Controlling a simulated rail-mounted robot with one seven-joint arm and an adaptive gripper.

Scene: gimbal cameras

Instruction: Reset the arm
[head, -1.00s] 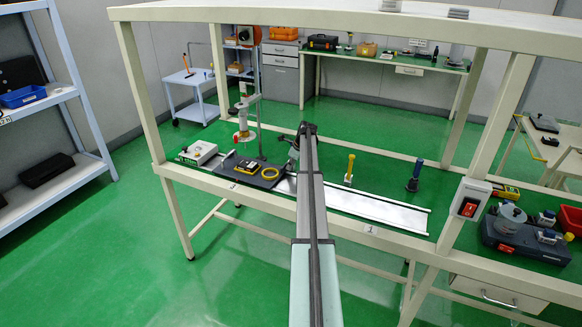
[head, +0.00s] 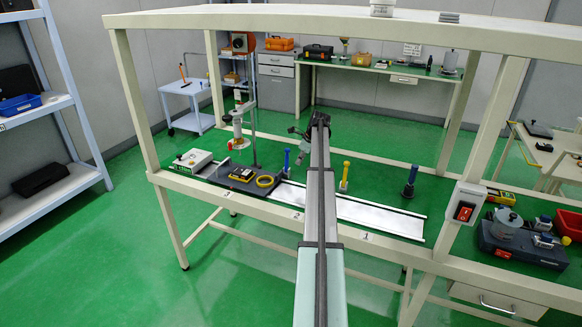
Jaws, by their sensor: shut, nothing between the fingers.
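My arm reaches forward from the bottom of the head view over the cream-framed bench. My gripper (head: 293,130) is small and dark at the arm's far end, to the left of the arm's tip. It is shut and empty, raised above the green bench top, apart from the things on it. The fingertips are too small to see in detail.
A blue post (head: 287,161) stands below my gripper, with a yellow post (head: 345,174) and a dark blue post (head: 409,182) to the right. The bench's upper shelf (head: 330,17) spans overhead.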

